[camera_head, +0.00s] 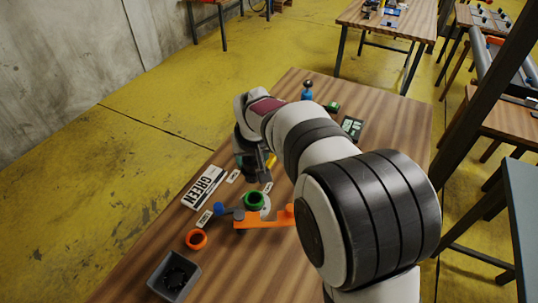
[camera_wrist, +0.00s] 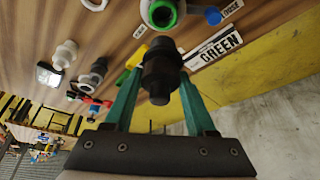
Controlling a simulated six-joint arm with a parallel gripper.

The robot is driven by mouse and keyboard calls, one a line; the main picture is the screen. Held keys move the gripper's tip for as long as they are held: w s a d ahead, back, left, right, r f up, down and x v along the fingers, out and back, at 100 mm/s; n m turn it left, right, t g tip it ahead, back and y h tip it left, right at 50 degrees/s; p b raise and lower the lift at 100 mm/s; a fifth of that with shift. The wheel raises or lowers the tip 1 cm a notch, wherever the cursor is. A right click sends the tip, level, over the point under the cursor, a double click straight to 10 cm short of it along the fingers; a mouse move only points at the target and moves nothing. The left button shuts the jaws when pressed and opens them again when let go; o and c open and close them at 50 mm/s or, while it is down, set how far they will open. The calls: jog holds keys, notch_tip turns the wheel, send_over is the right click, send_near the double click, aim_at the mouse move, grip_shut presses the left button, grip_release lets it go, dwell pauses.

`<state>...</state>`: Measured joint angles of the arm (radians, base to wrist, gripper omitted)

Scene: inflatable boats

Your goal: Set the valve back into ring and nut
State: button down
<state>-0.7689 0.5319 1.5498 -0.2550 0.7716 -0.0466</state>
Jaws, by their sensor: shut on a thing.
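My gripper (camera_wrist: 160,84), with teal fingers, is shut on a black valve (camera_wrist: 161,66) in the wrist view. The valve is a ribbed cylinder with a narrower end, held above the table. The ring also shows at the top of the wrist view (camera_wrist: 163,25), apart from the valve.
A grey bin (camera_head: 174,277) stands at the near table edge. A blue clamp piece (camera_head: 220,209) is beside the ring. In the wrist view, grey fittings (camera_wrist: 64,55) and a yellow piece (camera_wrist: 136,56) lie nearby.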

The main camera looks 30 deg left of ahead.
notch_tip(320, 180, down, 11)
jog(key=shift+r, duration=0.2)
dwell(0.4)
dwell(0.3)
jog(key=shift+s+a+r, duration=0.15)
jog(key=shift+r, duration=0.15)
dwell(0.7)
jog(key=shift+c, duration=0.8)
grip_release()
jog(key=shift+o, duration=0.2)
jog(key=shift+o, duration=0.6)
jog(key=shift+r, duration=4)
